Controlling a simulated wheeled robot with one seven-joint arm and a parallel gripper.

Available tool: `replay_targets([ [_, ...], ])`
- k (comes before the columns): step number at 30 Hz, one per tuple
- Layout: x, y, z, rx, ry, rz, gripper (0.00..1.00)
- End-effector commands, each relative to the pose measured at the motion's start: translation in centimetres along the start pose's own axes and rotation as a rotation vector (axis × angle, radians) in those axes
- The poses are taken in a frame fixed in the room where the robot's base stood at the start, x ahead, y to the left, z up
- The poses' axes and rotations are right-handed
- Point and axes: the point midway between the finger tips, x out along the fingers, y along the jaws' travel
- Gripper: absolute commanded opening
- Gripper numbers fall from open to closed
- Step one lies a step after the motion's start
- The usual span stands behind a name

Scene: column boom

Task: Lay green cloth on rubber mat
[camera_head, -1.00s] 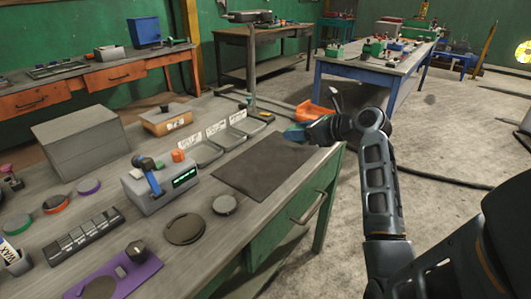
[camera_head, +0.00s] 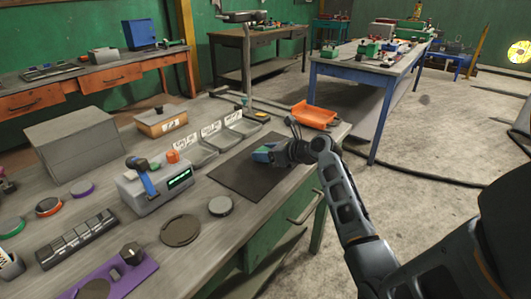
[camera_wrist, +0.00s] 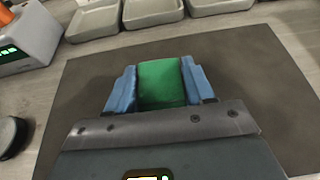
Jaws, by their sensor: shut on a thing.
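A green cloth (camera_wrist: 162,82) is between the two blue fingers of my gripper (camera_wrist: 161,88) in the wrist view. The fingers press on it from both sides. The dark rubber mat (camera_wrist: 85,78) lies flat behind and around the cloth in that view. In the head view the mat (camera_head: 232,178) lies near the table's right edge, and my gripper (camera_head: 263,153) is over its far right part. The cloth is mostly hidden by the gripper there. I cannot tell whether the cloth touches the mat.
Several grey trays (camera_head: 240,124) stand just beyond the mat. An orange bin (camera_head: 314,115) is at the table's far right corner. A grey device with a green display (camera_head: 155,188) and a round grey disc (camera_head: 221,205) are left of the mat.

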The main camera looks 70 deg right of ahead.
Motion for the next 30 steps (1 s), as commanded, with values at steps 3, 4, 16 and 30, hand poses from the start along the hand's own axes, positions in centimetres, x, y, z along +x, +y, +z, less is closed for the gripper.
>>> replay_targets([
  [3, 0.0, 0.0, 0.1, -0.001, -0.001, 0.000, 0.23],
  [4, 0.0, 0.0, 0.1, -0.001, -0.001, 0.000, 0.23],
  [16, 0.1, 0.0, 0.0, -0.001, -0.001, 0.001, 0.77],
  [30, -2.0, 0.0, 0.2, 0.000, -0.003, -0.001, 0.78],
])
